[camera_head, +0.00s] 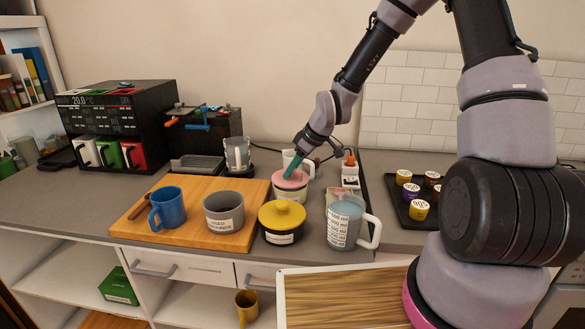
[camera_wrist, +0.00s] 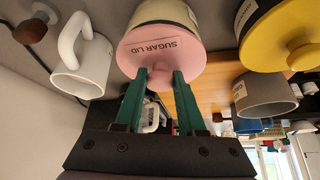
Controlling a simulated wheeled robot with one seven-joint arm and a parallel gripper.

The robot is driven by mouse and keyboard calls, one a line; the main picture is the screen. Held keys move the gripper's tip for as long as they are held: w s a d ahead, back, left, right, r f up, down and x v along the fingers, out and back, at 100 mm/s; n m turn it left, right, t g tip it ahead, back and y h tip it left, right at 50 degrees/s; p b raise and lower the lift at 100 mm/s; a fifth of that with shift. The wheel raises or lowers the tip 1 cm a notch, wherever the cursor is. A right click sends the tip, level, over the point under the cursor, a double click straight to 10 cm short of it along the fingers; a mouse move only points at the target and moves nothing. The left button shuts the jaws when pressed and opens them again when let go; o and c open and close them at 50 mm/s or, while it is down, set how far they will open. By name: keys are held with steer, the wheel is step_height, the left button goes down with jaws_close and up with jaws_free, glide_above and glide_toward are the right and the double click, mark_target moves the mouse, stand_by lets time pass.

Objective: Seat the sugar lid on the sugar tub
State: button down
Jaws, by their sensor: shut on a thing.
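The pink sugar lid (camera_wrist: 160,52), labelled "SUGAR LID", faces the wrist camera. My gripper (camera_wrist: 161,76) has its green fingers on either side of the lid's knob and is shut on it. In the head view my gripper (camera_head: 292,170) points down at the pink lid (camera_head: 290,180) from above. The pale sugar tub (camera_head: 291,192) stands directly under the lid; its wall (camera_wrist: 166,14) also shows behind the lid in the wrist view. The lid lies at the tub's mouth and looks roughly level. I cannot tell whether it is fully seated or slightly above the rim.
A yellow-lidded tub (camera_head: 282,221) and a measuring jug (camera_head: 346,222) stand close in front. A grey tub (camera_head: 224,212) and a blue mug (camera_head: 167,208) stand on the wooden board (camera_head: 185,238) to the left. A white mug (camera_head: 298,160) is close behind. A pod tray (camera_head: 407,205) lies right.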

steer(key=shift+f, duration=0.75)
steer(key=c, duration=0.8)
jaws_free()
steer(key=shift+o, duration=0.2)
steer(key=o, duration=0.5)
steer(key=shift+v, duration=4)
